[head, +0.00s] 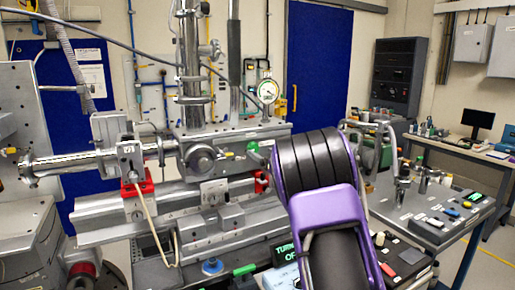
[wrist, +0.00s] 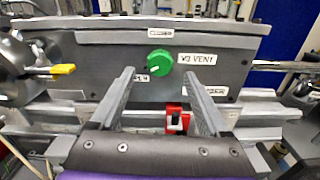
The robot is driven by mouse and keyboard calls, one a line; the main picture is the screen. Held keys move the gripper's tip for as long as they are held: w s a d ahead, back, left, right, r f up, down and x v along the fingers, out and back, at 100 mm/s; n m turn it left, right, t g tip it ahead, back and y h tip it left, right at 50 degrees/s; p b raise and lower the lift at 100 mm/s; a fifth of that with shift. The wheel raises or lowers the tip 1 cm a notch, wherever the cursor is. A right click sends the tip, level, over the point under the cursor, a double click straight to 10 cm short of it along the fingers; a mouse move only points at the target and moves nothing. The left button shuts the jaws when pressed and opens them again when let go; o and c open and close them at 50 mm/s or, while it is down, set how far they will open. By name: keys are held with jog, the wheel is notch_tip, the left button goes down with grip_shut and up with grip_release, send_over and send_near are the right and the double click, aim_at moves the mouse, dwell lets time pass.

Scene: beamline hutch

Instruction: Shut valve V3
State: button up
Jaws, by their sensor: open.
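A green knob (wrist: 159,61) sits on the grey front face of the chamber block, next to a white label reading V3 VENT (wrist: 202,58). A small label above it (wrist: 160,33) appears to read CLOSED. Another label at its lower left is partly hidden by a finger and ends in "EN". Which way the knob points is hard to tell. My gripper (wrist: 159,74) is open and empty, its fingers either side of the knob's line, apparently short of it. In the head view, a green part (head: 253,147) shows on the chamber beside my arm, which hides my fingers.
A red clamp (wrist: 177,119) sits on the rail below the knob. A yellow handle (wrist: 62,69) sticks out at the left. A pressure gauge (head: 268,91) stands above the chamber. A side table (head: 428,232) with a control panel is at the right.

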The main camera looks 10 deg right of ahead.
aim_at(255, 148)
jog(key=shift+p+x, duration=0.3)
jog(key=shift+x, duration=1.7)
grip_shut()
